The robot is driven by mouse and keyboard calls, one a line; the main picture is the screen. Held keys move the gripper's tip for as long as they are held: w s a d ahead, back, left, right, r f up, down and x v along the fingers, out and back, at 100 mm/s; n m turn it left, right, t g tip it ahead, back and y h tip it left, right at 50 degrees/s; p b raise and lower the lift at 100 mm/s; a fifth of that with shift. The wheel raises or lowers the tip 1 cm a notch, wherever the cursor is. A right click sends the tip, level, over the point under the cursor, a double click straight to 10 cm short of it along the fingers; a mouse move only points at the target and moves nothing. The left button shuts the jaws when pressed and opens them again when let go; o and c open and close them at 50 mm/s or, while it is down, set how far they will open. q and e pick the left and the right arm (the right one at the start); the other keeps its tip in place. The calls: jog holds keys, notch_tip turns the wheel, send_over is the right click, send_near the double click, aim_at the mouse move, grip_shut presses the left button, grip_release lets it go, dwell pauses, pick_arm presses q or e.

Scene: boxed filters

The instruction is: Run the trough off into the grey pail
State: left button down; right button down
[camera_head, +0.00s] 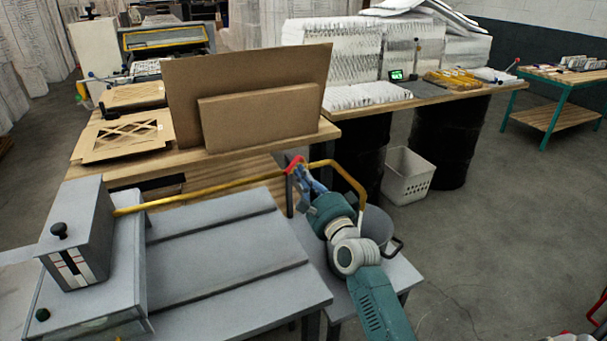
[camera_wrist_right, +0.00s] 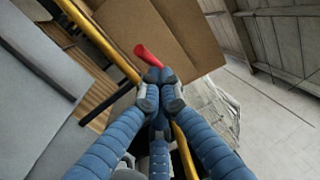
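A yellow pipe (camera_head: 215,187) runs from the grey box-shaped unit (camera_head: 82,225), which I take for the trough, across to the right and bends down at the grey pail (camera_head: 379,228). The pail stands on a low grey stand, partly hidden by my right arm; its inside cannot be seen. A red lever (camera_head: 293,163) sits on the pipe and also shows in the wrist view (camera_wrist_right: 147,52). My right gripper (camera_head: 303,176) is at the lever, its blue fingers (camera_wrist_right: 158,78) closed together around the lever's end.
The grey bench (camera_head: 225,260) lies left of my right arm. Behind it a wooden table (camera_head: 265,158) holds brown cardboard panels (camera_head: 245,85). A white basket (camera_head: 408,176) stands on the floor behind the pail.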

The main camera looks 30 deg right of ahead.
jog(key=shift+w+a+p, duration=0.3)
jog(key=shift+a, duration=0.25)
jog(key=shift+w+a+p, duration=0.6)
jog(key=shift+w+a, duration=1)
jog(key=shift+w, duration=0.1)
